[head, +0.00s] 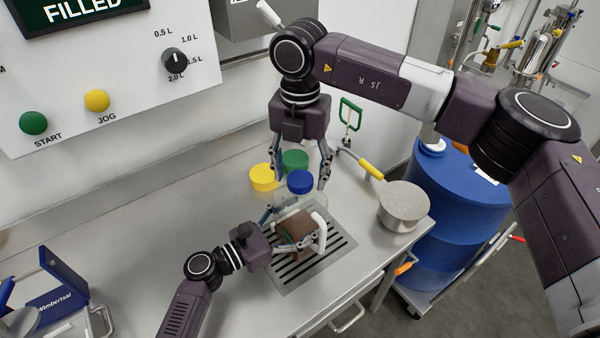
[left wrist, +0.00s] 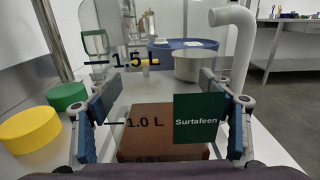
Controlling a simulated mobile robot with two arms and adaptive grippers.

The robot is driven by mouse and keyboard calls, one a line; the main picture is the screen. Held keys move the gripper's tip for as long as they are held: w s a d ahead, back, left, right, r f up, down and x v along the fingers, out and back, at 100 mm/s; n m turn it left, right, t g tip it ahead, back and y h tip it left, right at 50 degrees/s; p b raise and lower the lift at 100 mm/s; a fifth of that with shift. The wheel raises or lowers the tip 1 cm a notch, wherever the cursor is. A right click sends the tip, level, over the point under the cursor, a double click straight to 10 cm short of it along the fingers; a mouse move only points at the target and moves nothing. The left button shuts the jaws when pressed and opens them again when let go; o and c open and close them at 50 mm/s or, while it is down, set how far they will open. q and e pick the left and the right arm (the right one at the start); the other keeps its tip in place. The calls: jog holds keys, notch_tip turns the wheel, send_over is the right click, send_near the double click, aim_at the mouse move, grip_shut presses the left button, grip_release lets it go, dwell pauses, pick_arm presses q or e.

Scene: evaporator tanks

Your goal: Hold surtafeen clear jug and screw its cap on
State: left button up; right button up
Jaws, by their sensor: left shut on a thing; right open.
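The clear jug (head: 297,230) stands on the slotted drain grate, with brown contents low inside and a white handle. Its green Surtafeen label (left wrist: 201,118) and volume marks show in the left wrist view. My left gripper (head: 290,232) is shut around the jug's body, with its fingers on both sides in the left wrist view (left wrist: 165,122). The blue cap (head: 300,182) is at the top of the jug; I cannot tell whether it is seated or threaded. My right gripper (head: 301,184) points down from above, open, its fingers apart on both sides of the blue cap.
A yellow cap (head: 263,178) and a green cap (head: 294,159) lie behind the jug. A metal pan (head: 403,208) with a yellow handle sits at the bench's right edge, near a blue drum (head: 455,190). A control panel (head: 110,70) stands at the back left.

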notch_tip(320, 180, up, 4)
jog(key=shift+r, duration=0.1)
jog(key=shift+c, duration=0.4)
jog(key=n, duration=0.4)
jog(key=shift+r+n, duration=0.3)
jog(key=shift+r, duration=0.05)
jog(key=n, duration=0.4)
jog(key=shift+r+n, duration=0.3)
jog(key=shift+r, duration=0.1)
jog(key=n, duration=0.2)
jog(key=r+n, duration=0.1)
jog(key=n, duration=0.1)
jog(key=shift+n, duration=0.4)
jog(key=n, duration=0.5)
jog(key=shift+r, duration=0.4)
